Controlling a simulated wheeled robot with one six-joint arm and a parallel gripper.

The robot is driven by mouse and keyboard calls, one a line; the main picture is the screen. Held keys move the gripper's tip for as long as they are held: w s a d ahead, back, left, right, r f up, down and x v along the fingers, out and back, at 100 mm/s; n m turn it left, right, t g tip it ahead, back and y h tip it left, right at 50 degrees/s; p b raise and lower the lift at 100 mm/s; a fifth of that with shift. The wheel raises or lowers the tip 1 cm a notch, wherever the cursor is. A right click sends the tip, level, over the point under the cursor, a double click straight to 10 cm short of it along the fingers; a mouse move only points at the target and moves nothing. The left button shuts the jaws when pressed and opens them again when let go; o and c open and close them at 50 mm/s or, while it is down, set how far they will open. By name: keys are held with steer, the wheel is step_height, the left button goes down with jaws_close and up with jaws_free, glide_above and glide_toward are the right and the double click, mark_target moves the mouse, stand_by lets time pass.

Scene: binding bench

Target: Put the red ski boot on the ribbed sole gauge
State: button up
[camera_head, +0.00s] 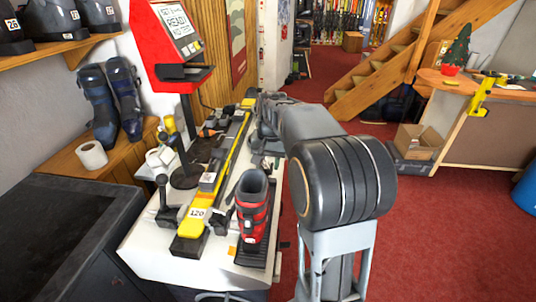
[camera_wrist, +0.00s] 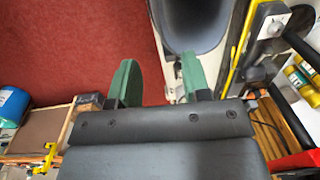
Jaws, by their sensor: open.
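The red ski boot (camera_head: 252,217) with its dark cuff stands upright at the near right end of the white bench. A dark ribbed plate, the sole gauge (camera_head: 250,258), shows under and in front of it. The boot appears to rest on this plate, though the sole contact is hard to see. My gripper (camera_wrist: 158,62) is open, with two green fingers apart and nothing seen held between them. A large dark rounded form (camera_wrist: 190,22) lies beyond the fingertips in the wrist view; I cannot tell whether it is the boot's cuff. In the head view my arm hides the fingers.
A yellow measuring jig (camera_head: 221,170) with a "120" label runs along the bench left of the boot. A red display stand (camera_head: 165,50) rises behind it. Blue boots (camera_head: 110,105) and a white roll (camera_head: 91,154) sit on a wooden shelf. Red carpet floor (camera_head: 440,235) is open at right.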

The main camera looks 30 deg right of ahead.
step_height(320, 180, up, 2)
steer(key=shift+r, duration=0.15)
steer(key=s+a+f+n+t, duration=0.2)
steer(key=s+a, duration=0.3)
steer(key=s, duration=0.3)
steer(key=s+a+f+n+t, duration=0.1)
steer(key=s+a+n, duration=0.3)
steer(key=s, duration=0.4)
steer(key=shift+s+a+f+n+t, duration=0.25)
steer(key=shift+a+f+n+t, duration=0.15)
steer(key=shift+a+t, duration=0.15)
steer(key=shift+a, duration=0.1)
